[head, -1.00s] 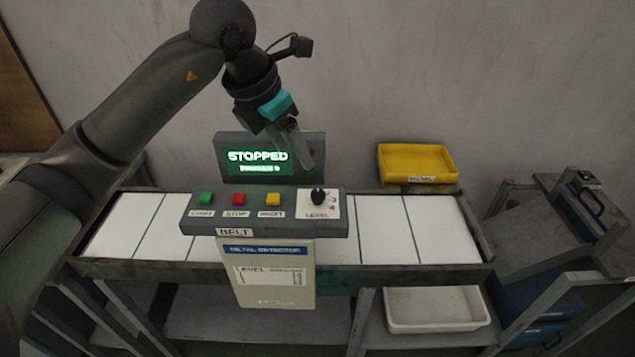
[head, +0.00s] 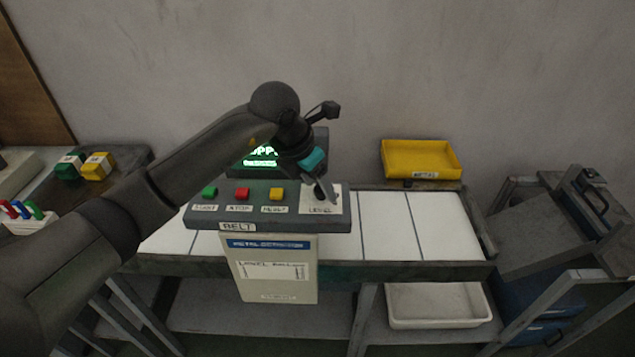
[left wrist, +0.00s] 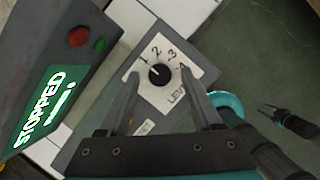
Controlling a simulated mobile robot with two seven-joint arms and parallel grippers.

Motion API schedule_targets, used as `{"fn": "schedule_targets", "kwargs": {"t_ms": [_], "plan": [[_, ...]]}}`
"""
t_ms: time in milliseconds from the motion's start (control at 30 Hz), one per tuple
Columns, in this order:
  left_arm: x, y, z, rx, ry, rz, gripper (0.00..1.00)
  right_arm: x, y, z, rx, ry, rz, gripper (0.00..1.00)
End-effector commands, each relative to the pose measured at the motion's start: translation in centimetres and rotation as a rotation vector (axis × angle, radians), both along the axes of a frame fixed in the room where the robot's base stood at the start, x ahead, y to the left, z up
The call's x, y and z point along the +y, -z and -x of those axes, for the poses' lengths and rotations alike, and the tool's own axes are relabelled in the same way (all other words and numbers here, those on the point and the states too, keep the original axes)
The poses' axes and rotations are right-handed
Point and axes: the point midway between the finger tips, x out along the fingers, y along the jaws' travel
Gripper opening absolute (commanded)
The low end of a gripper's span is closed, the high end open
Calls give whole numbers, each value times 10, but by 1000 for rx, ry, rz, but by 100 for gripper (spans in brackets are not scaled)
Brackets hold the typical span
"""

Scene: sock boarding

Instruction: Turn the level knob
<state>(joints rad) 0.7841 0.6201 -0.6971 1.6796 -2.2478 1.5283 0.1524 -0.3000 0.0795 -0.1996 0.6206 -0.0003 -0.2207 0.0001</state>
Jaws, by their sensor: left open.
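The level knob (left wrist: 159,75) is a round black knob on a white plate with the numbers 1 to 4. Its pale pointer mark seems to face the 1. My left gripper (left wrist: 160,78) is open above the plate, one finger on each side of the knob; I cannot tell whether they touch it. In the head view my left gripper (head: 326,198) is over the right end of the control panel (head: 215,222) and hides the knob. A small dark gripper with a teal band, apparently my right gripper (left wrist: 264,107), shows at the right of the wrist view.
The display (left wrist: 40,110) reads STOPPED and stands behind the panel. Green (head: 209,192), red (head: 242,194) and yellow (head: 276,194) buttons lie left of the knob. A yellow tray (head: 420,160) is behind the belt (head: 390,228). A white bin (head: 436,306) is below.

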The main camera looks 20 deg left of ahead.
Motion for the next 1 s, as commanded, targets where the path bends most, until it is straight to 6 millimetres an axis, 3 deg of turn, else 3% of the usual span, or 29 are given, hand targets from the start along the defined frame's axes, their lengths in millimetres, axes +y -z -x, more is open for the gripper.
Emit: {"fn": "schedule_targets", "kwargs": {"t_ms": [67, 633, 1000], "plan": [[0, 0, 0, 0, 0, 0, 63, 0, 0, 0, 0, 0, 0, 50], [0, -1, 0, -1, -1, 1, 0, 0, 0, 0, -1, 0, 0, 50], [1, -1, 0, -1, 13, 0, 0, 0, 2, 0, -1, 0, 0, 50]]}}
